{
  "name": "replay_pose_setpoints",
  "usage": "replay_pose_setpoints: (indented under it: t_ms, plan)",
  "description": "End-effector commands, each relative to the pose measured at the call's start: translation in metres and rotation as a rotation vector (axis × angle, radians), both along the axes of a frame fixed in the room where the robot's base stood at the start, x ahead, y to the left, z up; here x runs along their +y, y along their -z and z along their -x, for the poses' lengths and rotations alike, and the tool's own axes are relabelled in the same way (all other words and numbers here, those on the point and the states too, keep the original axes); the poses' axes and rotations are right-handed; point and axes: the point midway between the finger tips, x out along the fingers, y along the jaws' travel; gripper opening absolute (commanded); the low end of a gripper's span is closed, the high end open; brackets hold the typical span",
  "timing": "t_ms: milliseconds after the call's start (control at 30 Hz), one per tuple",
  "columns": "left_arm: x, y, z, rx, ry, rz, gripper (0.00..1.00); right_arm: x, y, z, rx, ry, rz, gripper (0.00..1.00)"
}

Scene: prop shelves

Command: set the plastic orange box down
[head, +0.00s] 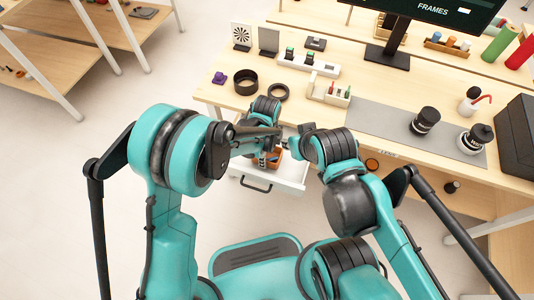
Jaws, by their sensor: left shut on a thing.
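The plastic orange box (273,161) is small and shows only in part in the head view, under my left wrist. My left gripper (264,160) points down and is shut on the box. The box is over the inside of an open white drawer (291,179) below the table's front edge. I cannot tell whether it touches the drawer floor. The end of my right arm (295,144) is just right of my left wrist. Its fingers cannot be made out.
The wooden table (222,70) carries two dark rings (246,82), a white socket strip (308,64), a white holder (329,91), a grey mat (375,122) and dark jars (424,121). A monitor stand (388,56) is behind.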

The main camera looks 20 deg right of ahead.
Motion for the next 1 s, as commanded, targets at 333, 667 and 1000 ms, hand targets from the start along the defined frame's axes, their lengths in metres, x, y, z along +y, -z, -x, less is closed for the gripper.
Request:
replay_pose_setpoints:
  t_ms: [333,667,1000]
  plan:
    - [0.000,0.003,0.000,0.000,0.000,0.000,0.80,0.000,0.003,0.000,0.000,0.000,0.000,0.30]
    - [0.000,-0.008,0.000,0.000,0.000,0.000,0.80,0.000,-0.004,0.000,0.000,0.000,0.000,0.30]
    - [0.000,-0.082,0.000,0.000,-0.001,-0.001,0.80,0.000,-0.033,0.000,0.000,0.000,0.000,0.30]
